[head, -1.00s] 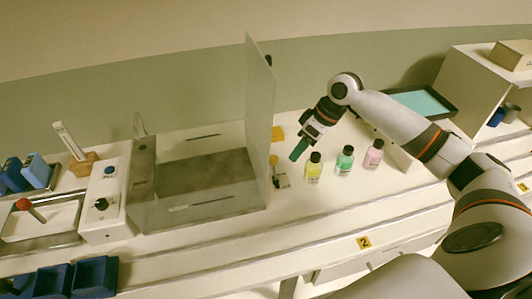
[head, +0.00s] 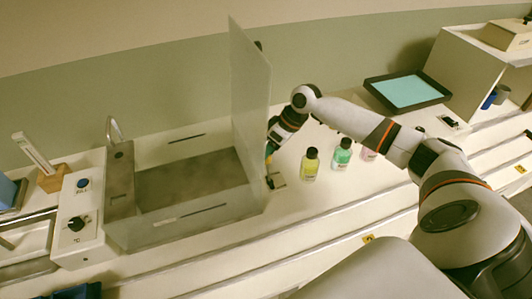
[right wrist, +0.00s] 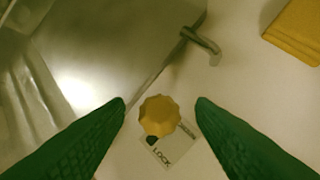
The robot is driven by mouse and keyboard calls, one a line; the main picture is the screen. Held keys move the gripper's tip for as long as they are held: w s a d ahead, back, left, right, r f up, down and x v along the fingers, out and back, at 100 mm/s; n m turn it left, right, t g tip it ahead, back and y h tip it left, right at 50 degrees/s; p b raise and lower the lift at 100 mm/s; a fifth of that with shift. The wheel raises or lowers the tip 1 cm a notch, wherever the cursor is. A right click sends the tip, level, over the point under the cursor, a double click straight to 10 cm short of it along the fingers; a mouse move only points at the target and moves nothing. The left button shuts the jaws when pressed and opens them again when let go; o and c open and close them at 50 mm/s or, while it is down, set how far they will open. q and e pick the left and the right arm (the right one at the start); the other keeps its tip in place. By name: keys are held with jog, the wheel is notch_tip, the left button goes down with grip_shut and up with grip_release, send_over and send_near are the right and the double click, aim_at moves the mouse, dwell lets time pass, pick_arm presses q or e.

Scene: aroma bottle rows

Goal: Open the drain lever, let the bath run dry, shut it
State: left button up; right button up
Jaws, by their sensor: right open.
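The drain lever's yellow faceted knob (right wrist: 160,115) is in the right wrist view, above a white label reading LOCK (right wrist: 163,150). My right gripper (right wrist: 161,100) is open, its green fingertips apart on either side of the knob with gaps showing. In the head view my right gripper (head: 270,154) is low beside the right wall of the bath, over the lever's base (head: 277,181). The bath (head: 180,228) is a clear-walled tank with a dark grey inside; its water level is unclear. My left gripper is out of view.
A tall clear panel (head: 250,105) stands upright along the bath's right side. Yellow (head: 310,164), green (head: 342,153) and partly hidden pink bottles stand right of the gripper. A control box (head: 76,222) adjoins the bath's left. A bent metal piece (right wrist: 200,42) is near the knob.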

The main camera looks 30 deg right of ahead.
jog(key=shift+w+a+f, duration=0.1)
jog(key=shift+a+f, duration=0.1)
jog(key=shift+f, duration=0.2)
jog(key=shift+w+a+f, duration=0.1)
jog(key=shift+a+f, duration=0.05)
jog(key=shift+f, duration=0.2)
jog(key=shift+c, duration=0.5)
grip_shut()
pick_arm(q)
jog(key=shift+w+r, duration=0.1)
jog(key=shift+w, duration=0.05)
